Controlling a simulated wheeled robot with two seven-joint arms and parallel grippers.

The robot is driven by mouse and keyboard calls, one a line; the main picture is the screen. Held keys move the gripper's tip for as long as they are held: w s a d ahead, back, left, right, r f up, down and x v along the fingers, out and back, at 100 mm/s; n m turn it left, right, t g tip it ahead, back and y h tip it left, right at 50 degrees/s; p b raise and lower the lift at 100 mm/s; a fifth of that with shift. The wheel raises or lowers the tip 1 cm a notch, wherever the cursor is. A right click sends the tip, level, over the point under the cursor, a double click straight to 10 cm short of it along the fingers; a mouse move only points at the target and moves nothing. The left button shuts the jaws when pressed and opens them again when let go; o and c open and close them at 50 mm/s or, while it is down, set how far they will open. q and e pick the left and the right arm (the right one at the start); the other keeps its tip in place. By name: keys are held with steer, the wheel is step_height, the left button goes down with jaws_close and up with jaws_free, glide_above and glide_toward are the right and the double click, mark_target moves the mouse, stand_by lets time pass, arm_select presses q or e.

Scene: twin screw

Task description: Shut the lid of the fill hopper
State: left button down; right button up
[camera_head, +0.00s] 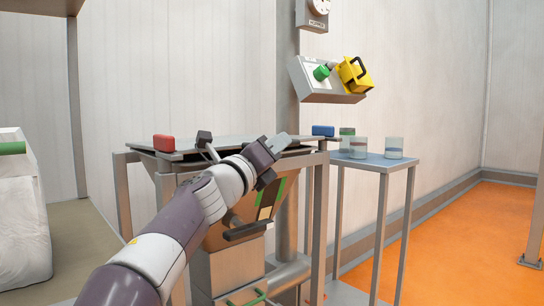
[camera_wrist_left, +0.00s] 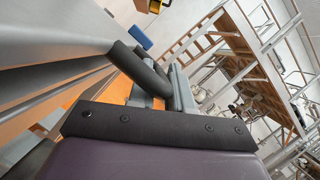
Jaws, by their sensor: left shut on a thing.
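The fill hopper (camera_head: 235,236) stands in a metal frame in the middle of the head view. Its grey lid (camera_head: 187,147) lies close to level across the top; my arm covers part of it, and I cannot tell whether it touches the rim all round. My left gripper (camera_head: 273,148) is at the lid's front right edge, shut on a dark bar that looks like the lid handle. In the left wrist view the dark bar (camera_wrist_left: 138,68) lies at the gripper (camera_wrist_left: 160,92), beside a broad grey plate. My right gripper is not in view.
A red block (camera_head: 163,142) sits at the left of the hopper top, a blue one (camera_head: 323,130) at the right. A side table (camera_head: 378,163) holds clear jars (camera_head: 394,147). A white sack (camera_head: 20,220) stands left.

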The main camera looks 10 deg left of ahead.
arm_select(q)
steer(key=shift+w+f+m+b, duration=0.1)
steer(key=shift+f+m+b, duration=0.3)
steer(key=shift+f+b, duration=0.5)
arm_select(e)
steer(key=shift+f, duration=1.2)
arm_select(q)
steer(key=shift+f, duration=0.2)
steer(key=c, duration=1.1)
jaws_free()
steer(key=shift+w+f, duration=0.1)
steer(key=shift+w, duration=0.15)
steer(key=shift+s, duration=0.1)
